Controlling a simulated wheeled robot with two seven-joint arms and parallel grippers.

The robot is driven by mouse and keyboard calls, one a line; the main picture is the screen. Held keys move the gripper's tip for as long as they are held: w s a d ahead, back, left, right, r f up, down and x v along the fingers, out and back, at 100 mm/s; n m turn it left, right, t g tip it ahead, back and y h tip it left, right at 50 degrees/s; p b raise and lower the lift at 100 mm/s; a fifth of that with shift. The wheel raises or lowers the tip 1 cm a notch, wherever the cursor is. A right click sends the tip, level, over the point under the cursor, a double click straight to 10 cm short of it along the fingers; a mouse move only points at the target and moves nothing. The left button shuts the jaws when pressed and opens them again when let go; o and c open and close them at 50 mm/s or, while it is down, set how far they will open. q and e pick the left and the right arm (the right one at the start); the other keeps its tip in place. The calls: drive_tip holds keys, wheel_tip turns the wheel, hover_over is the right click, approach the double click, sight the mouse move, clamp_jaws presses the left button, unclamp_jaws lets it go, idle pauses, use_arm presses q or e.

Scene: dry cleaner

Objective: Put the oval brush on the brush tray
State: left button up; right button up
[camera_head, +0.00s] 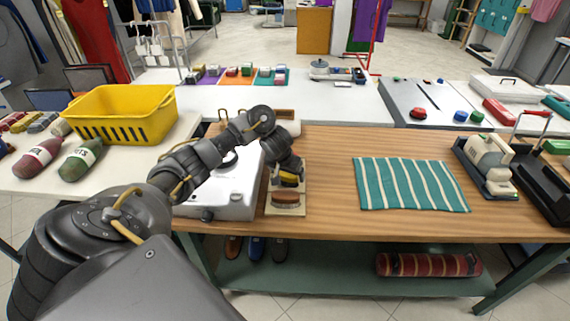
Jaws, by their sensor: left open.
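A brown oval brush (286,199) lies at the front end of a pale beige tray (301,209), which looks like the brush tray, on the wooden table. My left gripper (289,181) points down over the tray, just behind and above the brush. It is open; its fingers are small and dark here, and I cannot tell whether they touch the brush. My left arm and gripper hide the back part of the tray. My right gripper is not in view.
A white appliance (237,203) stands close to the left of the tray. A green striped cloth (410,184) lies to the right, with bare wood between. A cream iron-like device (488,165) is at the right.

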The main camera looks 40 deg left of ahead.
use_arm(q)
drive_tip(key=p+v, duration=0.6)
drive_tip(key=v, duration=0.5)
drive_tip(key=shift+r+p, duration=0.2)
drive_tip(key=shift+p, duration=0.15)
drive_tip(key=shift+s, duration=0.15)
